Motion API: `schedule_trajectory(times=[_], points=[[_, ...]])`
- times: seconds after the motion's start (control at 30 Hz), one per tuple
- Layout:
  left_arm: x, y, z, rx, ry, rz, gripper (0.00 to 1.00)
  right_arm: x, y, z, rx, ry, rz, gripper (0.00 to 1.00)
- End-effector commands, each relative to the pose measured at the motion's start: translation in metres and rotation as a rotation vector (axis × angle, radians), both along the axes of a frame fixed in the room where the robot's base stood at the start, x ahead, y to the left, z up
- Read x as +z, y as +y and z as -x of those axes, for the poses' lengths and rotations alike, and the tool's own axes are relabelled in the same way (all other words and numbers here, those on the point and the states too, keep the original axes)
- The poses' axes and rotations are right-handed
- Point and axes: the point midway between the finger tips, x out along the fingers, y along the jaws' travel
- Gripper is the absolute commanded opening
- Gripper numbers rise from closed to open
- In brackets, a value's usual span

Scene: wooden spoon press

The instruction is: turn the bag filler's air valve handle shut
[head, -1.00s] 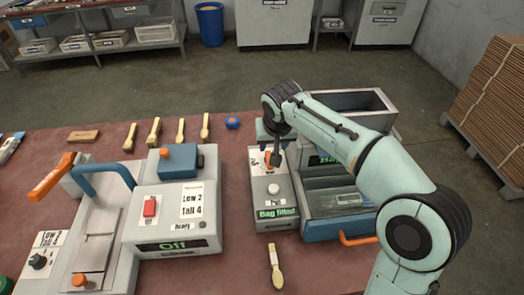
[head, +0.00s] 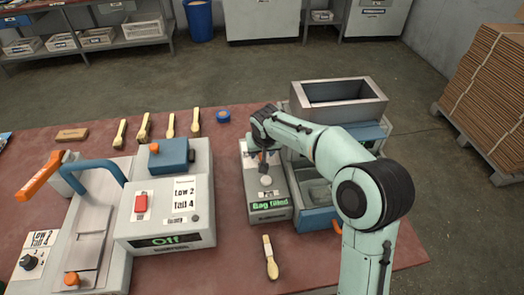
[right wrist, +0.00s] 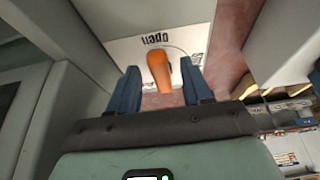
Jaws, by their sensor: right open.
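The bag filler (head: 268,206) is a grey box with a lit green "Bag filled" sign and a round pale button. Its orange air valve handle (right wrist: 160,72) shows in the right wrist view beside a white label reading "Open", seen upside down. My left gripper is not in view.
A grey hopper machine (head: 338,98) stands right of the filler, close to my right arm. A press marked "Off" (head: 165,205) stands to the left. Wooden spoons (head: 170,124) lie at the back, and a brush-like spoon (head: 270,258) lies in front on the red tabletop (head: 215,275).

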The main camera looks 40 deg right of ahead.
Motion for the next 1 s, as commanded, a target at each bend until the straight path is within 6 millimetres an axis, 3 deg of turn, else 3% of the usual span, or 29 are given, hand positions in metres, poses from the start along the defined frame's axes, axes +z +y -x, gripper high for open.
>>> schedule_trajectory(times=[0.1, 0.23, 0.27, 0.67, 1.0], points=[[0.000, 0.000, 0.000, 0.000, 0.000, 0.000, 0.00, 0.000, 0.000, 0.000, 0.000, 0.000, 0.000, 0.46], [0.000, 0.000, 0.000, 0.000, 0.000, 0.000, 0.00, 0.000, 0.000, 0.000, 0.000, 0.000, 0.000, 0.03], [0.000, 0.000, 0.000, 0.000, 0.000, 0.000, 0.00, 0.000, 0.000, 0.000, 0.000, 0.000, 0.000, 0.00], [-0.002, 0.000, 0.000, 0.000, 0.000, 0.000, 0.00, 0.000, 0.003, -0.001, -0.052, 0.001, 0.001, 0.00], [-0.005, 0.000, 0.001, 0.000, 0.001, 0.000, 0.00, 0.000, 0.011, -0.008, -0.294, 0.000, 0.003, 0.00]])
